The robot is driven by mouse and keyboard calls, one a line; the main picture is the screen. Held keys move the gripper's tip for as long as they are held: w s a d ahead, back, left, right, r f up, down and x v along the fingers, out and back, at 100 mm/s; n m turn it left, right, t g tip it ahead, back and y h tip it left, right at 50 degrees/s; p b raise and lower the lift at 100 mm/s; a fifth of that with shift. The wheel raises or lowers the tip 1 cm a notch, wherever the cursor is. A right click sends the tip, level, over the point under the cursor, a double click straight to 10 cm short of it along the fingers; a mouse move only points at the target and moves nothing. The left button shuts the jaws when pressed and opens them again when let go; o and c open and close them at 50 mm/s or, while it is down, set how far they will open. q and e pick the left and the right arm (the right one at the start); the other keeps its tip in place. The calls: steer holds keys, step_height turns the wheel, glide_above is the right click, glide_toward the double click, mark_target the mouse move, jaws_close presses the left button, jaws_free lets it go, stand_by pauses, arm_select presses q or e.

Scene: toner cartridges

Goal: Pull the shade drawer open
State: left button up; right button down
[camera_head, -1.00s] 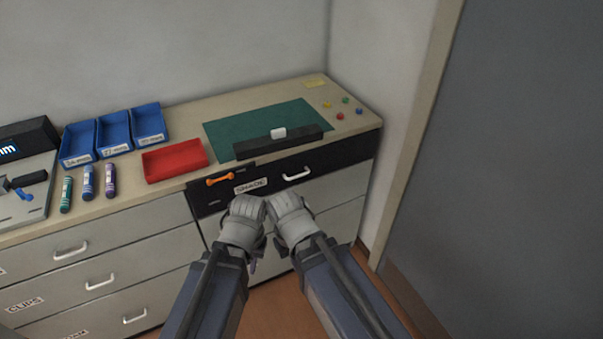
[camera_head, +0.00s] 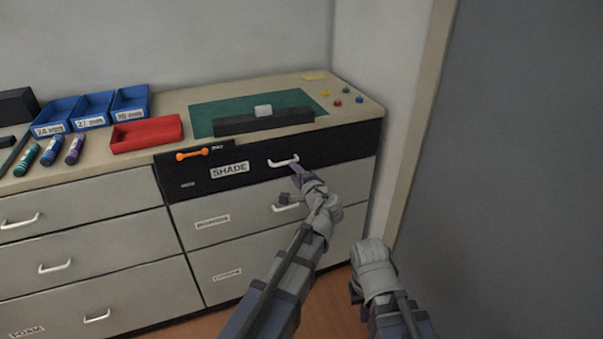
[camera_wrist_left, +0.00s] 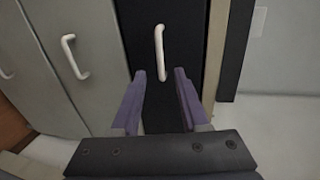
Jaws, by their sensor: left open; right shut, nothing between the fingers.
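The shade drawer (camera_head: 340,148) is the black top drawer of the right cabinet, with a white "SHADE" label (camera_head: 230,170) on its front. It looks shut. Its white handle (camera_head: 284,161) also shows in the left wrist view (camera_wrist_left: 159,52). My left gripper (camera_head: 296,180) is just in front of and below this handle. In the left wrist view its two purple fingers (camera_wrist_left: 160,88) are open, with the handle beyond the tips and in line with the gap. My right gripper (camera_head: 362,300) is low at the right, apart from the cabinet; its fingers are hidden.
Grey drawers with white handles (camera_head: 288,207) lie below and to the left. On the countertop are a red tray (camera_head: 147,148), blue bins (camera_head: 92,125), a green mat (camera_head: 205,128) and a dark bar (camera_head: 240,123). A wall and grey panel stand close on the right.

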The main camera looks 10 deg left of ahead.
arm_select(q)
steer(key=b+x, duration=0.1)
steer(key=x, duration=0.6)
steer(key=shift+w+a+f+b, duration=0.15)
steer(key=shift+w+a+b, duration=0.1)
steer(key=shift+a+b, duration=0.1)
jaws_close()
stand_by(1.2)
